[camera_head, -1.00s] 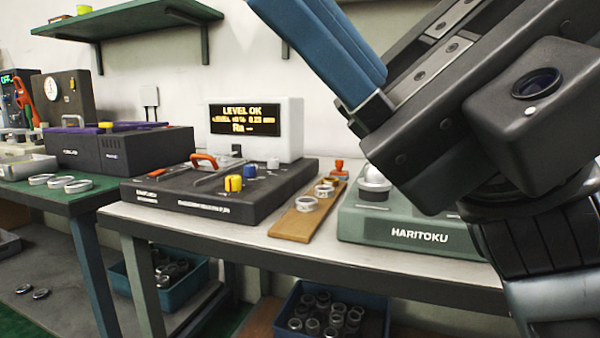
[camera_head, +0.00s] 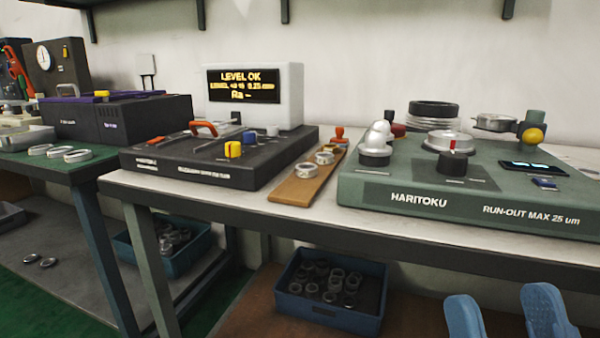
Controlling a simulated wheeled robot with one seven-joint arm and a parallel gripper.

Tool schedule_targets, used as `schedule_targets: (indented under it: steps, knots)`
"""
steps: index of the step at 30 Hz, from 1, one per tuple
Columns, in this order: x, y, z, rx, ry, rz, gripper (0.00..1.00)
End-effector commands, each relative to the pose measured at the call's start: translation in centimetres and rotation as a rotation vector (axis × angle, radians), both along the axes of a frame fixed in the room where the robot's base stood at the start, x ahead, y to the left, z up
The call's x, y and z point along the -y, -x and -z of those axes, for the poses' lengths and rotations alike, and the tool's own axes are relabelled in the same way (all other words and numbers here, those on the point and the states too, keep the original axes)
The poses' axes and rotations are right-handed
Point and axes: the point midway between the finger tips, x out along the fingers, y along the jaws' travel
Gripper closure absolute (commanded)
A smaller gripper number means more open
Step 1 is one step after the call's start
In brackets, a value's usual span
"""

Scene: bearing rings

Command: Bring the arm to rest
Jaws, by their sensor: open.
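My gripper (camera_head: 505,305) shows at the bottom right edge of the head view, in front of the bench. Its two blue fingers stand apart with nothing between them. The rest of my arm is out of the frame.
A bench (camera_head: 262,211) carries the green HARITOKU run-out device (camera_head: 362,190), a wooden strip (camera_head: 292,190) with rings on it, and a dark instrument (camera_head: 200,177) with a lit display (camera_head: 243,86). A blue bin (camera_head: 330,315) of rings stands below. A green table (camera_head: 92,184) at left holds several rings.

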Motion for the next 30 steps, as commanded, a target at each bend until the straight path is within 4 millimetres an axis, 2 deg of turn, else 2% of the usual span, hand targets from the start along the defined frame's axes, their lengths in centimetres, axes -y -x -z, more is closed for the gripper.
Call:
schedule_targets:
  steps: [1,8,15,21,28,30]
  knots:
    - [0.3,0.7,1.9,-0.072,-0.013,0.006,0.44]
    - [2.1,4.8,9.7,-0.380,-0.046,0.038,0.44]
    - [4.1,11.2,16.7,-0.697,-0.039,0.064,0.44]
    - [5.7,16.1,20.0,-0.895,-0.013,0.076,0.44]
    - [7.1,20.5,22.2,-1.059,0.020,0.084,0.44]
    - [7.5,21.6,22.2,-1.097,0.031,0.086,0.44]
